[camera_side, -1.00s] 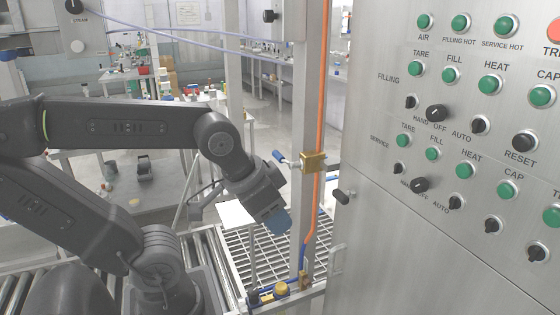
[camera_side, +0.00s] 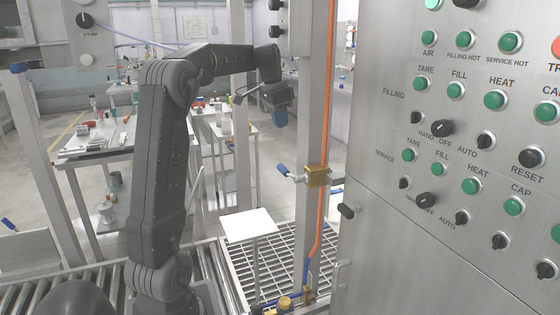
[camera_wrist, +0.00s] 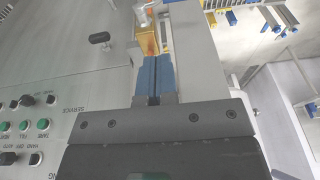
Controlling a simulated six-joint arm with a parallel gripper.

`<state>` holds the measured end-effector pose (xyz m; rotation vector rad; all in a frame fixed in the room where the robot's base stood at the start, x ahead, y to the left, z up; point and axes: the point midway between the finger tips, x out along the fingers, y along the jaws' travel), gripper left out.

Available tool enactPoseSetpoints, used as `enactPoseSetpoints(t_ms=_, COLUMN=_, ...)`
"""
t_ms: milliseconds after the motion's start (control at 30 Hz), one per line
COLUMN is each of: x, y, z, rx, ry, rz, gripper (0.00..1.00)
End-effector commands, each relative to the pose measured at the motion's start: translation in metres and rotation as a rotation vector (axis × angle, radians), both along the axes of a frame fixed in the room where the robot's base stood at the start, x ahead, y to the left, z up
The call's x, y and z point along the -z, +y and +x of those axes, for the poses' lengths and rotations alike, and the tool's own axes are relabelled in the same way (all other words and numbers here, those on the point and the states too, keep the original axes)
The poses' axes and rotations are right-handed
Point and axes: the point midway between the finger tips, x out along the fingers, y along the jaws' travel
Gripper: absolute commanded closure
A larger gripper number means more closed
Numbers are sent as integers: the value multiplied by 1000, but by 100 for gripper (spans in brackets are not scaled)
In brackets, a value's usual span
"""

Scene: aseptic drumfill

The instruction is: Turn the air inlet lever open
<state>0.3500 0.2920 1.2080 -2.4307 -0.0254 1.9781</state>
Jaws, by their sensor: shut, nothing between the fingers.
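The lever has a blue handle (camera_side: 283,169) and a metal shank, and it joins a brass valve (camera_side: 317,175) on the post beside the control cabinet. The handle points left and slightly up from the valve. My gripper (camera_side: 280,118) has blue fingertips and hangs above the lever, apart from it. In the wrist view my gripper (camera_wrist: 154,78) is shut and empty, with its blue fingers side by side. The brass valve (camera_wrist: 147,40) shows beyond the fingertips there, partly hidden by them. The blue handle is not clearly seen in the wrist view.
The steel control cabinet (camera_side: 400,240) stands right of the post, with a black knob (camera_side: 346,210) on its side. An orange hose (camera_side: 322,225) runs along the post. Another brass fitting (camera_side: 285,302) sits low by the grating (camera_side: 268,262). A white plate (camera_side: 248,224) stands lower left.

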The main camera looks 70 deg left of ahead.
Motion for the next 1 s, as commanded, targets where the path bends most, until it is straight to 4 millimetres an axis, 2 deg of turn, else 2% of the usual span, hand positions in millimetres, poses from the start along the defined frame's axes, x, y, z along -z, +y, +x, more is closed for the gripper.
enactPoseSetpoints(t_ms=33, x=3, y=20, z=-4, rx=-3, ry=5, rz=-9, gripper=100)
enactPoseSetpoints(t_ms=100, x=5, y=35, z=-7, rx=2, ry=7, rz=-14, gripper=100)
enactPoseSetpoints(t_ms=200, x=8, y=44, z=-9, rx=8, ry=9, rz=-18, gripper=100)
enactPoseSetpoints(t_ms=367, x=23, y=45, z=-7, rx=10, ry=11, rz=-20, gripper=100)
enactPoseSetpoints(t_ms=800, x=108, y=43, z=10, rx=9, ry=11, rz=-20, gripper=100)
enactPoseSetpoints(t_ms=1000, x=134, y=44, z=16, rx=9, ry=10, rz=-18, gripper=100)
